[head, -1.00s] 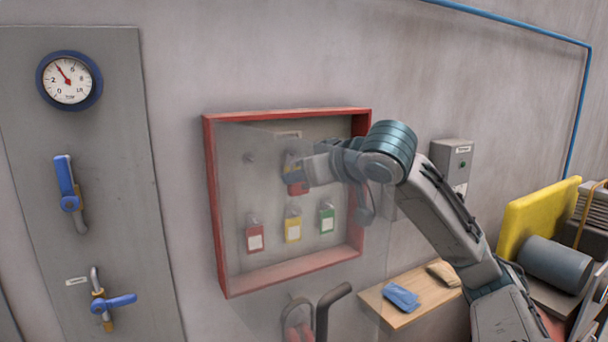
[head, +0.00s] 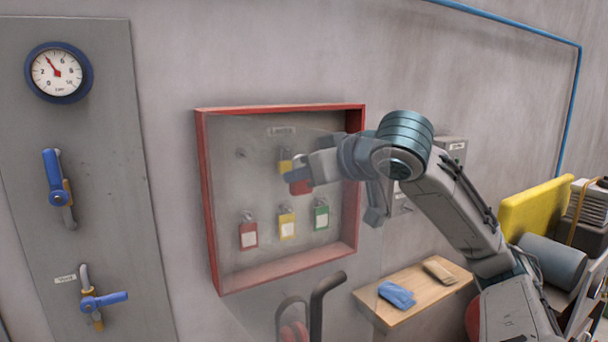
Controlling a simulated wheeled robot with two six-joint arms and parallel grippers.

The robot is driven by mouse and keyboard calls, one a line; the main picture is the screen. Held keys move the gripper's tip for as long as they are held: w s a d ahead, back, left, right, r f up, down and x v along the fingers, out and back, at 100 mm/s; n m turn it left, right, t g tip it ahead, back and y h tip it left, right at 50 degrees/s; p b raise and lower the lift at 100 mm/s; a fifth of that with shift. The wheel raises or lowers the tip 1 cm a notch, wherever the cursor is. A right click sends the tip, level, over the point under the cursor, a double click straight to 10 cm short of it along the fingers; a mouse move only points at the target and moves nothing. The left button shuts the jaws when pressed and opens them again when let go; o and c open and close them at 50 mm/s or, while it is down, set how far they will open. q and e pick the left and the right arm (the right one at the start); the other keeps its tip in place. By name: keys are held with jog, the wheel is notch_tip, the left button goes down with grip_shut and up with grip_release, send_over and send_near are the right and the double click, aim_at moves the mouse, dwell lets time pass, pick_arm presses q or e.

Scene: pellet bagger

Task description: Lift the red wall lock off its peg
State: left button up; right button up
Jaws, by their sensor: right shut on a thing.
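A red-framed box (head: 205,200) hangs on the wall. My right gripper (head: 299,180) reaches into its front from the right. It is shut on the red lock (head: 300,187), of which only a small red body shows at the fingertips. The lock looks apart from the back panel, but its shackle and any peg behind it are hidden by the gripper. A yellow lock (head: 286,160) hangs just above and behind it in the upper row. My left gripper is not in view.
Red (head: 248,236), yellow (head: 287,227) and green (head: 321,217) tagged locks hang in the lower row. An empty-looking peg (head: 240,153) is at upper left. A faint clear pane crosses the box front. A wooden shelf (head: 425,305) with a blue cloth (head: 397,294) stands below right.

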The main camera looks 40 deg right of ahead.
jog(key=shift+s+a+b, duration=0.25)
jog(key=shift+s+b, duration=0.15)
jog(key=shift+s, duration=0.6)
jog(key=shift+s+a+b, duration=0.25)
jog(key=shift+s+b, duration=0.2)
jog(key=shift+s, duration=0.6)
jog(key=shift+s+a+b, duration=0.25)
jog(key=shift+s+b, duration=0.15)
jog(key=shift+s, duration=0.6)
